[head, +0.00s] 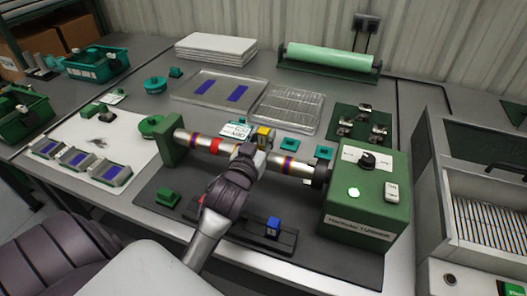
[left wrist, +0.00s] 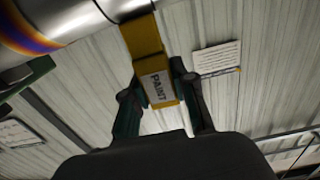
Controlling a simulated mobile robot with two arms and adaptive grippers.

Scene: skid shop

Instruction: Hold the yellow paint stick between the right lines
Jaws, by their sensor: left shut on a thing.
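A silver tube (head: 302,169) lies across a green lathe-like machine. It has a purple-orange band (head: 193,140) on its left part, a red band (head: 214,146), and another purple-orange band (head: 287,165) on its right part. My left gripper (head: 258,148) is over the tube between the red band and the right purple-orange band. It is shut on the yellow paint stick (head: 263,131). In the left wrist view the stick (left wrist: 146,48) is between the fingers, its "PAINT" label showing. Its far end reaches the tube; contact is unclear. My right gripper is not in view.
A green control box (head: 365,205) with a dark knob stands at the tube's right end. A blue block (head: 273,227) sits on a dark rail in front. A green block (head: 167,198) lies front left. Trays (head: 287,109) and a green roll (head: 330,58) are behind.

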